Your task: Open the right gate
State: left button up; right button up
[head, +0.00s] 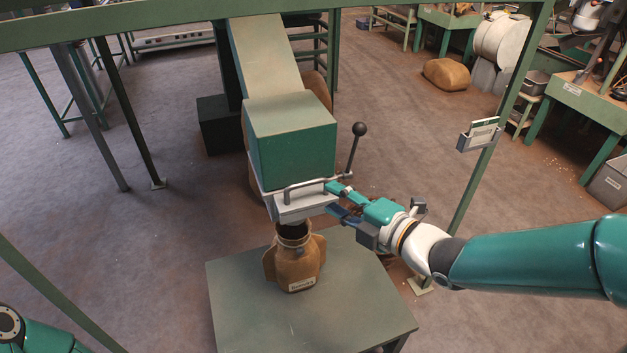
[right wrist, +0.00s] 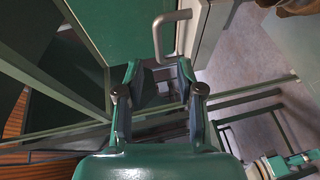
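The green hopper (head: 292,142) has a grey gate (head: 303,207) at its bottom with a bar handle (head: 304,184) on its front. The handle also shows in the right wrist view (right wrist: 180,36). My right gripper (head: 330,197) is at the gate's right side, close to the handle. In the right wrist view its fingers (right wrist: 157,70) are apart with nothing between them, and the handle lies just beyond the tips. A brown sack (head: 294,262) stands open-mouthed under the gate. A small teal and white arm end, apparently my left gripper (right wrist: 298,159), shows in the right wrist view, too small to read.
A lever with a black ball (head: 359,129) rises at the hopper's right side. The sack stands on a green table (head: 300,325). A green frame post (head: 480,180) with a small holder (head: 479,135) stands at right. A pale chute (head: 264,55) slopes behind the hopper.

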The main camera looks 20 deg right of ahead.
aim_at(310, 185)
jog(key=p+x, duration=0.1)
jog(key=x, duration=0.7)
jog(key=shift+w+a+f, duration=0.1)
jog(key=shift+w+a, duration=0.05)
jog(key=shift+w, duration=0.05)
grip_shut()
